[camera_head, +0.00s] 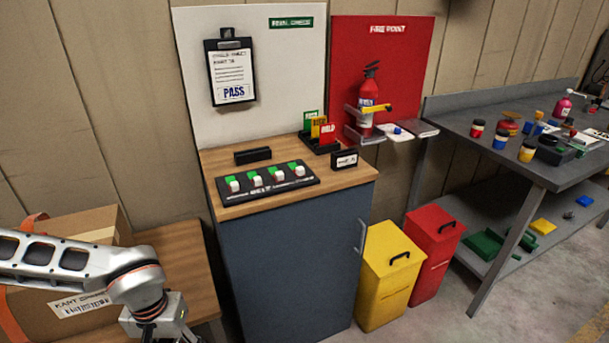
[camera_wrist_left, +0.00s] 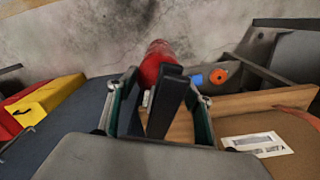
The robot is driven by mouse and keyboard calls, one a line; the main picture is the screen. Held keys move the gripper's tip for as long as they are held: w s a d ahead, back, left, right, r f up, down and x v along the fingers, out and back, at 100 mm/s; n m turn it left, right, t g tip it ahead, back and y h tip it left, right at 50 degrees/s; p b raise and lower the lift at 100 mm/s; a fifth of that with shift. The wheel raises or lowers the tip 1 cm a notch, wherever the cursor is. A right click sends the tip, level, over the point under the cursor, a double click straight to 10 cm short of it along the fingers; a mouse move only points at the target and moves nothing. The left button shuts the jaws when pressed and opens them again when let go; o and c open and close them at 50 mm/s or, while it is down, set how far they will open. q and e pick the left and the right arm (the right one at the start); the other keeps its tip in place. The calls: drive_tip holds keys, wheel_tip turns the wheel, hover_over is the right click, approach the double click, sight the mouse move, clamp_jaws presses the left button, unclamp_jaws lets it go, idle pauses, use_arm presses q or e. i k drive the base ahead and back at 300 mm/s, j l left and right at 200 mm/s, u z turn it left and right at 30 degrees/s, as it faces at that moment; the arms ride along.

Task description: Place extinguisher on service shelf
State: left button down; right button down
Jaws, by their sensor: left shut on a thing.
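A red extinguisher (camera_head: 366,100) stands upright in a bracket on the red fire point board. My left gripper (camera_wrist_left: 165,108) is shut on a second red, rounded thing (camera_wrist_left: 158,58) with a black part at its near end. It looks like an extinguisher, but its far side is hidden. In the head view, my left wrist is at the lower left, beside the wooden bench, and the fingers are cut off by the bottom edge. A grey workbench at the right has a lower shelf (camera_head: 507,263). My right gripper is not in view.
A blue-grey cabinet (camera_head: 290,270) with a wooden top stands in the middle. Yellow (camera_head: 388,280) and red (camera_head: 434,255) bins stand beside it. A cardboard box (camera_head: 85,222) sits on the wooden bench (camera_head: 185,262). The lower shelf holds green and yellow items.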

sight(422, 128)
drive_tip(key=i+l+z, duration=0.1)
drive_tip(key=z, duration=0.3)
drive_tip(key=i+l+z, duration=0.15)
drive_tip(key=z, duration=0.25)
drive_tip(key=i+l+z, duration=0.45)
drive_tip(key=i, duration=0.2)
drive_tip(key=i+z, duration=0.15)
drive_tip(key=i, duration=0.7)
